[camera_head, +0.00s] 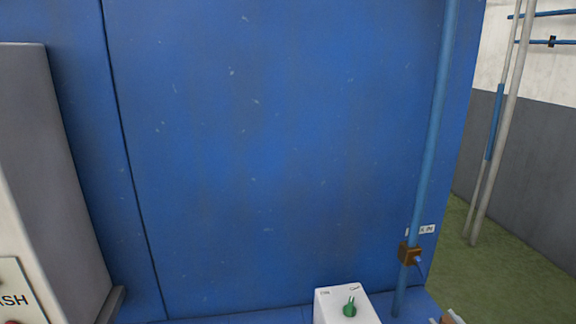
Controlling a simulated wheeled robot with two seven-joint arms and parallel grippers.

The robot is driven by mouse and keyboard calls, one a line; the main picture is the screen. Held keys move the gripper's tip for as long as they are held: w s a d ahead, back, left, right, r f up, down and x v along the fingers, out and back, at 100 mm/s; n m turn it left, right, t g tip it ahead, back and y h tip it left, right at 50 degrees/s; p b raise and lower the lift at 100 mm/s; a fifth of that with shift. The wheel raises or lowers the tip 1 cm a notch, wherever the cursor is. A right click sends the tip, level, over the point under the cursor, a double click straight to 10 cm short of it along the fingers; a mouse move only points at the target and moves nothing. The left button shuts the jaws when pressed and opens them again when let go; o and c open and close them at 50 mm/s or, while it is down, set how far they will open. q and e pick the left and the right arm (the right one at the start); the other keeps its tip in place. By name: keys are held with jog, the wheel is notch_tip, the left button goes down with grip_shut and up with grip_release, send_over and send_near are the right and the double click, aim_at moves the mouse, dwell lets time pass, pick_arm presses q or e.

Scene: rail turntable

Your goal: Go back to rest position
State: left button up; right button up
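Only a small part of my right gripper (447,319) shows at the bottom edge, right of the white box. Pale and brownish pieces of it are visible; the rest is cut off by the frame. I cannot tell whether it is open or shut, or whether it holds anything. My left gripper is not in view.
A white box (338,305) with a green knob (350,308) stands at bottom centre. A blue pipe (431,150) with a brown valve (409,254) runs down the blue panel (260,150). A grey cabinet (55,160) stands at left. Green floor (500,270) lies open at right.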

jog(key=s+a+f+m+g+h, duration=0.1)
jog(key=s+a+f+m+g, duration=0.2)
jog(key=s+a+f+g, duration=0.7)
jog(key=s+a+f+g+y, duration=0.15)
jog(key=s+a, duration=0.25)
jog(key=s, duration=0.4)
jog(key=s+a+f+g+y, duration=0.15)
jog(key=s+a, duration=0.25)
jog(key=s, duration=0.4)
notch_tip(320, 180, down, 31)
jog(key=n+g+h, duration=0.1)
jog(key=s+d+f, duration=0.1)
jog(key=s+f, duration=0.8)
jog(key=f, duration=0.1)
jog(key=s+d+f+g, duration=0.1)
jog(key=s+d+f, duration=0.1)
jog(key=s+f, duration=0.8)
jog(key=shift+d, duration=0.25)
dwell(1.8)
